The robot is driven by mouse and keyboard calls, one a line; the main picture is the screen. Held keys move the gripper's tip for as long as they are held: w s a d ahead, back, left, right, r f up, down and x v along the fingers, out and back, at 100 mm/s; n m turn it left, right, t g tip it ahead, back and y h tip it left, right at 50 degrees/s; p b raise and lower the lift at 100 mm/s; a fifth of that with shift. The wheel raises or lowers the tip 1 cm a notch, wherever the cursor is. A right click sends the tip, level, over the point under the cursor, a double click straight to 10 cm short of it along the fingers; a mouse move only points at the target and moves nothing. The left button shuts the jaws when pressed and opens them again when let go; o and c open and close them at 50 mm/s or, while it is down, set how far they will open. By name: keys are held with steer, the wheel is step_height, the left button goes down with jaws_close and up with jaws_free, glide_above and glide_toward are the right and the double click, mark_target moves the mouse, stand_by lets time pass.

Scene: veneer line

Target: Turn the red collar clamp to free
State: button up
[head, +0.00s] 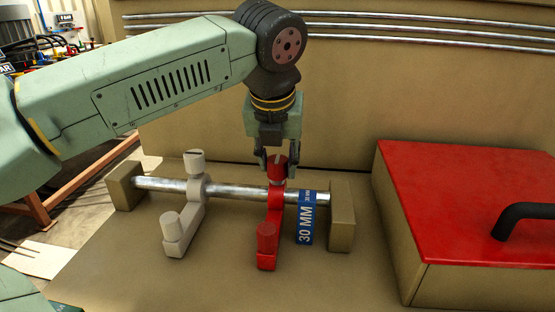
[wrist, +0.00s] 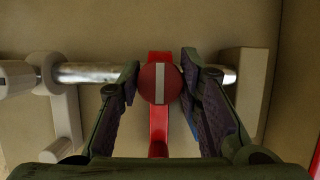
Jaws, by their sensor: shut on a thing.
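The red collar clamp (head: 272,215) sits around a steel rod (head: 235,192), toward its right end. Its round red top knob (wrist: 159,84) has a white stripe, which runs up and down in the wrist view. A second red stub (head: 267,234) stands on the clamp's near arm. My gripper (head: 275,166) points down from above, with its fingers on either side of the top knob, shut on it. In the wrist view, my gripper (wrist: 161,78) covers parts of the rod on both sides.
A pale grey clamp (head: 193,195) of like shape is left on the same rod. Tan end blocks (head: 341,215) hold the rod. A blue "30 MM" tag (head: 306,224) is just right of the red clamp. A red-topped box (head: 460,190) with a black handle stands right.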

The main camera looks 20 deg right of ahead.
steer(key=o, duration=1.1)
steer(key=v, duration=1.2)
